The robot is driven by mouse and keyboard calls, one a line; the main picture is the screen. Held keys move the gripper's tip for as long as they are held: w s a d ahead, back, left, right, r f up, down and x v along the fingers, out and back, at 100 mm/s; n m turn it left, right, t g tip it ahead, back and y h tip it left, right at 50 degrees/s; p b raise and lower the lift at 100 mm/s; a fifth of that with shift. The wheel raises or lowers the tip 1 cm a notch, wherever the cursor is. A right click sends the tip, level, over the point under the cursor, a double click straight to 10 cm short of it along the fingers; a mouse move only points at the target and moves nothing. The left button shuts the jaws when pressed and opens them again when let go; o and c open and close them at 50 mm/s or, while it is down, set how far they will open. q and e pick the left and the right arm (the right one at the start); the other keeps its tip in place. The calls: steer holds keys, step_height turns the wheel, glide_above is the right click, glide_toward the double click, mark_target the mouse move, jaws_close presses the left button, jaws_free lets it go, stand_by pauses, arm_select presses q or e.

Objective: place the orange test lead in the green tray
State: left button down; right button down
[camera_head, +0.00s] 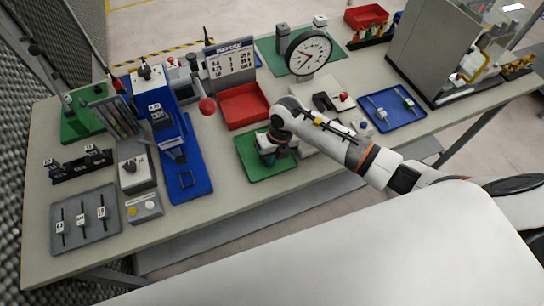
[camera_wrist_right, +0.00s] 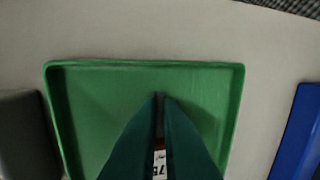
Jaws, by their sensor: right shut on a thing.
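The green tray (camera_head: 256,174) lies on the middle of the bench in the head view. It fills much of the right wrist view (camera_wrist_right: 100,90), and its floor in view is bare. My right gripper (camera_head: 271,160) is low over the tray in the head view. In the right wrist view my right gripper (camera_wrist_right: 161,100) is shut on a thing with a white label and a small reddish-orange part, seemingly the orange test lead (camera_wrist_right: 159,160). Most of it is hidden between the fingers. I cannot tell whether it touches the tray floor. My left gripper is not in view.
A red tray (camera_head: 243,106) stands just behind the green tray. A blue press-like fixture (camera_head: 184,165) is to the left, and a dial gauge (camera_head: 308,52) stands behind. A blue tray (camera_head: 398,112) lies to the right. A grey tray (camera_head: 83,222) holds several labelled items.

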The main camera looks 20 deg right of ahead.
steer(key=c, duration=2)
jaws_free()
steer(key=shift+f, duration=0.15)
steer(key=shift+c, duration=0.2)
steer(key=o, duration=0.4)
steer(key=shift+o, duration=0.2)
step_height(320, 180, up, 12)
steer(key=d+b, duration=0.2)
steer(key=b, duration=0.1)
steer(key=shift+d, duration=0.15)
